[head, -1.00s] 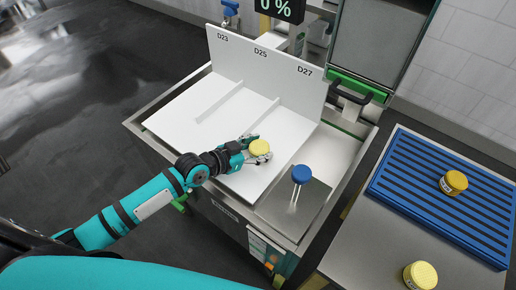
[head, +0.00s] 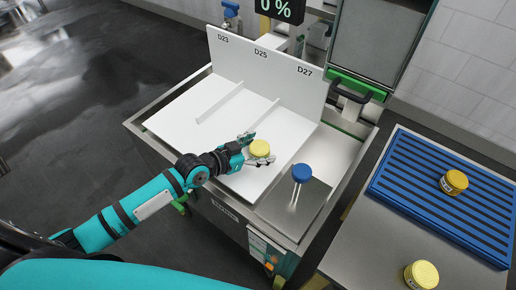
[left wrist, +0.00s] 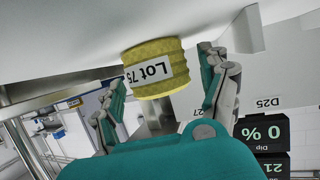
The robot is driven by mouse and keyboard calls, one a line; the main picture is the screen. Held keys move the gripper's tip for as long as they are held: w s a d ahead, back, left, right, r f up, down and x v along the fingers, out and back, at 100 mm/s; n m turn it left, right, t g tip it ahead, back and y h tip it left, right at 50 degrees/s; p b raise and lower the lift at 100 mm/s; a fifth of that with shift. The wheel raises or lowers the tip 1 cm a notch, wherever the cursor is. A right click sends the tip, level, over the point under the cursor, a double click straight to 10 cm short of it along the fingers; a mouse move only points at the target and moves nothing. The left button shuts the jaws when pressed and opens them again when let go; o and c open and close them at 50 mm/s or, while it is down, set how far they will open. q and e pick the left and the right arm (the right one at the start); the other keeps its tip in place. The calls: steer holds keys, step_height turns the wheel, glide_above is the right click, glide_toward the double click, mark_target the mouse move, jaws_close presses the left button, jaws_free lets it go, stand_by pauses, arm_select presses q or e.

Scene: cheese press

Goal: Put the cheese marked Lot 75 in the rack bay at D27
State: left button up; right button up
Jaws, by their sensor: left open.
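The yellow cheese marked Lot 75 (head: 259,148) sits on the white rack floor, towards the front of the bay at D27 (head: 305,71), right of the second divider. Its label is readable but upside down in the left wrist view (left wrist: 153,70). My left gripper (head: 255,151) is open, with one finger on each side of the cheese; these fingers also show in the left wrist view (left wrist: 160,88). I cannot tell whether a finger still touches it. My right gripper is not in view.
A thin divider (head: 258,112) stands left of the cheese. A blue-knobbed plate (head: 301,174) lies right of the rack. Another yellow cheese (head: 453,182) is on the blue slatted mat (head: 405,180), and one (head: 420,275) is on the steel table (head: 365,250).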

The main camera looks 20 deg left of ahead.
arm_select(q)
steer(key=shift+s+d+f, duration=0.1)
steer(key=shift+s+f, duration=0.25)
steer(key=shift+f, duration=0.45)
steer(key=shift+r, duration=0.2)
steer(key=shift+w+r+p, duration=0.1)
steer(key=shift+r+p, duration=0.45)
steer(key=shift+p, duration=0.15)
steer(key=v, duration=1)
steer(key=shift+a+r, duration=0.15)
steer(key=shift+a, duration=0.1)
steer(key=shift+s+a+r, duration=0.35)
steer(key=shift+s+r, duration=0.1)
steer(key=shift+r, duration=0.05)
